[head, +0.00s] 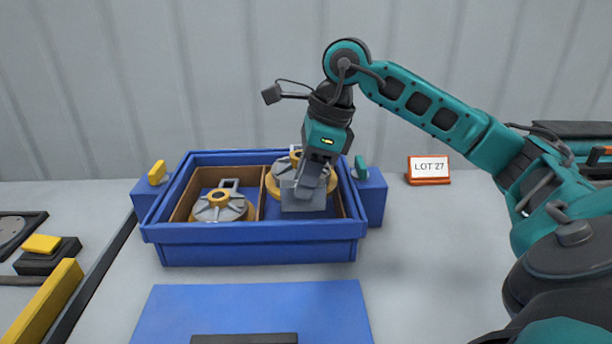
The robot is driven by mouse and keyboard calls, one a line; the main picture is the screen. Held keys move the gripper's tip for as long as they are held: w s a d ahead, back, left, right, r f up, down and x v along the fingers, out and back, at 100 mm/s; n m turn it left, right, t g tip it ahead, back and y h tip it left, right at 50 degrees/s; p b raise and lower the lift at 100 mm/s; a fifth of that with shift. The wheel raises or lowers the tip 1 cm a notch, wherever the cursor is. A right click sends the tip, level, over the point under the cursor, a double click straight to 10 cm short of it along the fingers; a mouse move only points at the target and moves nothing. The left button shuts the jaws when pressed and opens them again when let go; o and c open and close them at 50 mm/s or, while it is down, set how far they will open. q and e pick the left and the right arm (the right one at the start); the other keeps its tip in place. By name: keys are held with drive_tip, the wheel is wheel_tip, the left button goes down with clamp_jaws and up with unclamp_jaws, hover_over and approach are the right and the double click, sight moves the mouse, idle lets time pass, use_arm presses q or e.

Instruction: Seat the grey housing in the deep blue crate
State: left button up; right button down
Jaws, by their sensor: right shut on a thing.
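The deep blue crate (255,232) stands on the grey table and has two compartments with brown dividers. In its left compartment lies a grey housing (222,209) with a yellow ring at its centre. My right gripper (307,190) reaches down from above into the right compartment. It is shut on another grey housing (325,184) with a yellow rim, which it partly hides. I cannot tell whether this housing touches the crate floor. My left gripper is out of view.
Blue blocks with a yellow tab (157,172) and a green tab (361,166) flank the crate. A flat blue panel (255,312) lies in front. A LOT 27 sign (429,170) stands right. A yellow bar (42,306) and dark rail lie left.

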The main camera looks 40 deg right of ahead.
sight(305, 208)
use_arm(q)
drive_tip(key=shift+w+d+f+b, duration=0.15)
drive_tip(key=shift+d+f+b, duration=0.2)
drive_tip(key=shift+b, duration=0.25)
use_arm(e)
drive_tip(key=shift+f, duration=0.75)
use_arm(q)
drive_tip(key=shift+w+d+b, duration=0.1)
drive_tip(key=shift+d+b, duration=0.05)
drive_tip(key=shift+b, duration=0.2)
use_arm(e)
drive_tip(key=shift+f, duration=0.4)
use_arm(q)
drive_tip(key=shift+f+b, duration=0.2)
drive_tip(key=shift+b, duration=0.1)
use_arm(e)
drive_tip(key=shift+f, duration=0.4)
use_arm(q)
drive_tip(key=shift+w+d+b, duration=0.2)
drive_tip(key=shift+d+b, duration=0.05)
drive_tip(key=shift+b, duration=0.3)
use_arm(e)
drive_tip(key=shift+f, duration=0.65)
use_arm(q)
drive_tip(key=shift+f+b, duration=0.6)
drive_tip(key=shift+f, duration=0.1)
use_arm(e)
drive_tip(key=shift+f, duration=0.7)
